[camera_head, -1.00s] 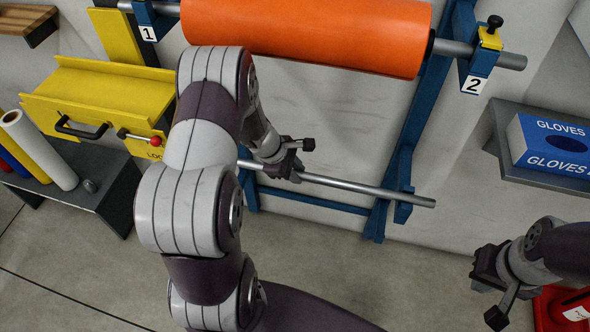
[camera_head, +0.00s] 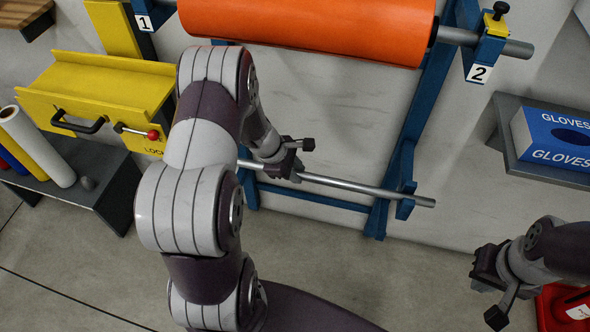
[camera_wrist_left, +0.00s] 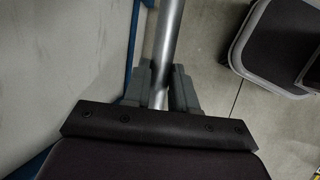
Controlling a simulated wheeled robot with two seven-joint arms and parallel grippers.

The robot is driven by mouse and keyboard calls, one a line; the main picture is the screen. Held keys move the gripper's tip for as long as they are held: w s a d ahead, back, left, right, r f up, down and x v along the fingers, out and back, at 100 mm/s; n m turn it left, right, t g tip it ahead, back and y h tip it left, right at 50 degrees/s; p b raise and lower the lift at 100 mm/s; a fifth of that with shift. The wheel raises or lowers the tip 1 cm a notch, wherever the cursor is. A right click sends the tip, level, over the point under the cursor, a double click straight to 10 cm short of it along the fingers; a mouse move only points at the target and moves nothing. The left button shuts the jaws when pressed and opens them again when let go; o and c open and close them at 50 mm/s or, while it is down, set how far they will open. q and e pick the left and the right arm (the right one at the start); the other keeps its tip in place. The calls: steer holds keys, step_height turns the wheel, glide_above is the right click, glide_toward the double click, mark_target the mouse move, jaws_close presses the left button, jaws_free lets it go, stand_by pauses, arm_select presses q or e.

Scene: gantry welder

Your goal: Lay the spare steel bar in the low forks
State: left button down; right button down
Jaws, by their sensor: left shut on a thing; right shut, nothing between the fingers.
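The spare steel bar (camera_head: 350,185) is a long grey rod, held roughly level low in front of the blue rack. My left gripper (camera_head: 292,160) is shut on the steel bar. In the left wrist view the bar (camera_wrist_left: 169,40) runs up between the fingers (camera_wrist_left: 160,92). The bar's right end passes across the right low fork (camera_head: 405,205); I cannot tell whether it touches or hovers. The bar's left end and the left low fork are hidden behind my left arm. My right gripper (camera_head: 487,292) is shut and empty at the lower right.
An orange roll (camera_head: 310,30) on a shaft hangs above, between brackets 1 and 2. Open floor lies in front.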

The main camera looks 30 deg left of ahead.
arm_select(q)
steer(key=shift+f, duration=0.1)
steer(key=c, duration=0.8)
jaws_free()
steer(key=p+v, duration=0.2)
steer(key=v, duration=1)
steer(key=shift+s+a+r+p, duration=0.2)
steer(key=shift+s+r+p, duration=0.05)
steer(key=shift+r+p, duration=0.05)
